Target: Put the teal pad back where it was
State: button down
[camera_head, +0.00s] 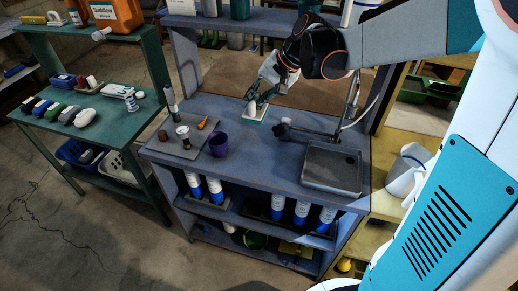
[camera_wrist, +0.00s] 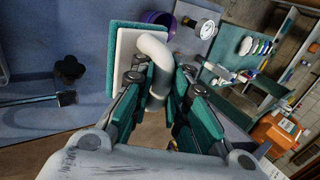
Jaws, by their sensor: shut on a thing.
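The teal pad (camera_head: 252,117) has a white backing and a white curved handle. In the wrist view the pad (camera_wrist: 122,62) shows at the upper middle, with its handle (camera_wrist: 155,48) running down between the fingers. My gripper (camera_head: 258,98) is shut on that handle; the fingers also show in the wrist view (camera_wrist: 158,95). The pad is over the back middle of the blue-grey workbench (camera_head: 262,148). I cannot tell whether it touches the bench top. The fingers and wrist hide part of the handle.
A purple cup (camera_head: 219,145) and a grey mat (camera_head: 179,148) with small items are at the bench's left. A sink (camera_head: 332,169) and faucet (camera_head: 351,115) are at its right, with a dark knob (camera_head: 283,130) nearby. The front middle is clear. A green table (camera_head: 75,140) stands left.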

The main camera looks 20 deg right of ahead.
notch_tip(320, 180, down, 20)
jog(key=b, duration=0.6)
jog(key=shift+r, duration=0.2)
jog(key=shift+s+r, duration=0.1)
jog(key=c, duration=2)
grip_release()
jog(key=shift+f, duration=0.2)
jog(key=o, duration=0.4)
jog(key=shift+o, duration=0.2)
jog(key=shift+r, duration=0.15)
